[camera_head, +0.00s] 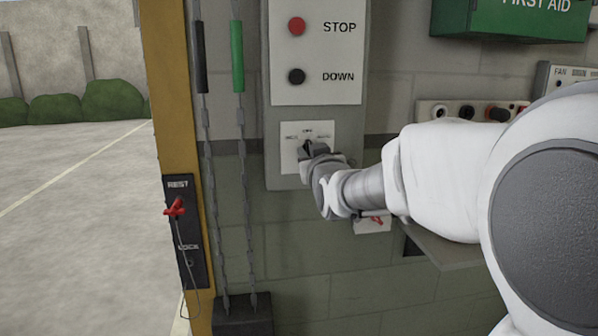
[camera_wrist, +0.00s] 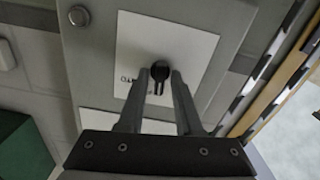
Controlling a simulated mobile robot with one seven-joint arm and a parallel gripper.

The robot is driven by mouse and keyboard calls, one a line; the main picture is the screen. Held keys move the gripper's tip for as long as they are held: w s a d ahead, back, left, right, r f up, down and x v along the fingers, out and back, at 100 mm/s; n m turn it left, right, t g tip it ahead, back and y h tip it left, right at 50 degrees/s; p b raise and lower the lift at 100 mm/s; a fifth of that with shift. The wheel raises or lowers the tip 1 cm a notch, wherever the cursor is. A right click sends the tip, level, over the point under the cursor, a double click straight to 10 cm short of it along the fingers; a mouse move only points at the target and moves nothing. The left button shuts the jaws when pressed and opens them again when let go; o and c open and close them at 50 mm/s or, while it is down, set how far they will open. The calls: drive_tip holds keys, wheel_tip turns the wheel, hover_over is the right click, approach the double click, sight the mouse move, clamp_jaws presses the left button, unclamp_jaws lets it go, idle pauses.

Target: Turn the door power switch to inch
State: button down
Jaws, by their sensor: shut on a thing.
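The door power switch is a small black knob (camera_head: 305,147) on a white label plate (camera_head: 326,132) low on the grey control box (camera_head: 272,110). Small lettering runs above the knob, too fine to read fully. In the wrist view the dark knob (camera_wrist: 160,69) sits between the fingertips of my gripper (camera_wrist: 159,76). My gripper also shows in the head view (camera_head: 310,155), reaching in from the right, its fingers closed around the knob. The fingers partly cover the knob, and I cannot tell which marking it points to.
STOP (camera_head: 297,26) and DOWN (camera_head: 296,76) buttons sit above the switch. Chains (camera_head: 245,200) hang just left of the box, beside a yellow post (camera_head: 170,100) with a red-handled REST/LOCK plate (camera_head: 186,235). A shelf (camera_head: 440,245) and a green first aid box (camera_head: 510,22) are at the right.

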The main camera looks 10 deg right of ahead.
drive_tip(key=shift+n+b, duration=4)
drive_tip(key=shift+n, duration=0.1)
drive_tip(key=c, duration=0.9)
unclamp_jaws()
drive_tip(key=s+p, duration=0.1)
drive_tip(key=s, duration=1.6)
drive_tip(key=shift+s, duration=0.15)
